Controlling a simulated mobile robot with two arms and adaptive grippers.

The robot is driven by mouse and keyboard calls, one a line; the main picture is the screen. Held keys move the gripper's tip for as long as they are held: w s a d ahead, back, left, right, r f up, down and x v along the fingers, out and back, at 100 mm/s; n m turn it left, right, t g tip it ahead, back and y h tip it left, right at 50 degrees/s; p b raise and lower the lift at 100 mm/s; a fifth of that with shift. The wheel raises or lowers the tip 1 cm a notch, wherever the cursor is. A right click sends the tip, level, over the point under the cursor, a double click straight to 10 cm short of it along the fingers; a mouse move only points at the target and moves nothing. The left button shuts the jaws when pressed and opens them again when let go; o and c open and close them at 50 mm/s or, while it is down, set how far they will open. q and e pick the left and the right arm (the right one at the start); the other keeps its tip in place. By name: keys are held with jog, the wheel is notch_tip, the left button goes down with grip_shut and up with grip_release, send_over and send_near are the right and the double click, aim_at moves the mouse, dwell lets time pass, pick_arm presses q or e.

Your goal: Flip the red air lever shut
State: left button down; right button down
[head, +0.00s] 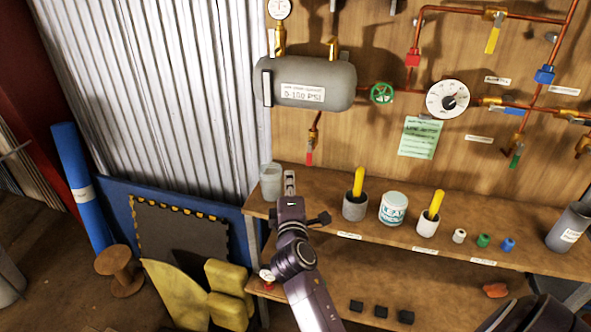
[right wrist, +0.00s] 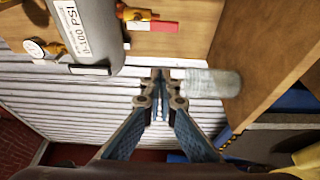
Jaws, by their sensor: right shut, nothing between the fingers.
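The red lever (head: 309,157) hangs down below the brass valve (head: 314,132) under the grey tank. In the right wrist view the red lever (right wrist: 152,27) is at the top, beside its brass fitting and the tank. My right gripper (head: 290,181) is shut and empty, a little below and left of the lever in the head view and apart from it. Its closed fingers (right wrist: 160,82) point toward the corrugated wall in the wrist view. My left gripper is not in view.
The grey tank (head: 335,82) is above the lever. A translucent cup (head: 270,182) stands close left of my right gripper, on the wooden shelf (head: 460,245). Pots with yellow handles and a white tub (head: 393,209) stand to the right. A green handwheel (head: 381,93) is right of the tank.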

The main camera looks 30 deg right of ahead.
aim_at(310, 153)
jog(key=p+x, duration=0.1)
jog(key=x, duration=0.8)
jog(key=s+d+p, duration=0.2)
jog(key=shift+s+d, duration=0.35)
jog(key=shift+d, duration=0.05)
